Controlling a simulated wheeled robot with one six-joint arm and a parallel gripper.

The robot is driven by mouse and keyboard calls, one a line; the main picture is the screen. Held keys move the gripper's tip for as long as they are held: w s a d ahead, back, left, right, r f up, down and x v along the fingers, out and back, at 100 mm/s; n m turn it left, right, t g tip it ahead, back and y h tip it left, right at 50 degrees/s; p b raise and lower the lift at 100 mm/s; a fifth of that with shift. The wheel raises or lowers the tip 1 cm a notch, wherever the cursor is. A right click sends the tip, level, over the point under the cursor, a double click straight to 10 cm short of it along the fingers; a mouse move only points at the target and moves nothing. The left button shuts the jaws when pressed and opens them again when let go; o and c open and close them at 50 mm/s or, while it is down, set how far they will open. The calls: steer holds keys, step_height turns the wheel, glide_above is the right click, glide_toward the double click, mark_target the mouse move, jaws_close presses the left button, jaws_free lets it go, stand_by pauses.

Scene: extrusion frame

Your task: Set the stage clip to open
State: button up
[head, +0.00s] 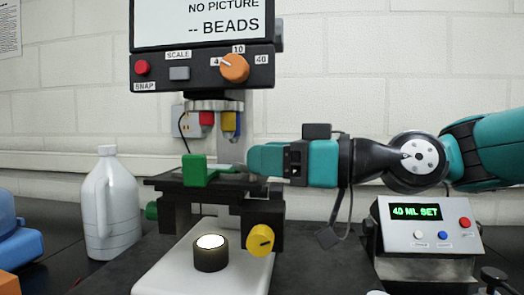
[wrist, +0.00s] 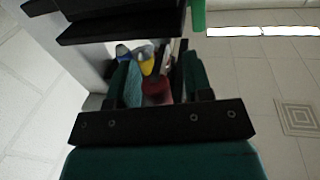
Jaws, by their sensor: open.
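The microscope's black stage (head: 170,183) carries a green block (head: 195,171), which looks like the stage clip. A thin green strip runs right from it along the stage top. I cannot tell the clip's setting. My gripper (head: 256,160) comes in from the right, level with the stage and just right of the green block, apart from it. In the wrist view my gripper (wrist: 158,80) has its two teal fingers spread, with coloured objectives seen between them. A green piece (wrist: 198,14) shows at the top there, beside the dark stage edge (wrist: 120,22).
Red and yellow objectives (head: 229,121) hang above the stage. A yellow knob (head: 260,240) and a lit lamp (head: 211,252) sit below. A white jug (head: 109,205) stands left. A control box (head: 425,235) reading "40 ML SET" stands right, under my arm.

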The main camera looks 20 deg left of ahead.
jaws_close()
steer(key=m+t+b, duration=0.2)
steer(key=t, duration=0.1)
steer(key=shift+s+f+b, duration=0.1)
steer(key=shift+s+b, duration=0.2)
steer(key=shift+s, duration=0.1)
steer(key=m+t+h, duration=0.1)
steer(key=t, duration=0.1)
steer(key=s+m+t+b, duration=0.1)
steer(key=m+t, duration=0.1)
steer(key=t, duration=0.1)
steer(key=shift+m+h+b, duration=0.3)
steer(key=shift+h, duration=0.1)
steer(key=m+t+h, duration=0.1)
steer(key=m+t+h+b, duration=0.1)
steer(key=t, duration=0.1)
steer(key=m+t+h, duration=0.1)
steer(key=shift+s+a+t, duration=0.15)
steer(key=shift+s+t, duration=0.15)
steer(key=shift+t, duration=0.1)
steer(key=shift+s+m+t+h+b, duration=0.1)
steer(key=shift+m+t+h+b, duration=0.5)
steer(key=shift+m+t+h, duration=0.95)
steer(key=shift+m+h, duration=0.25)
steer(key=shift+h, duration=0.2)
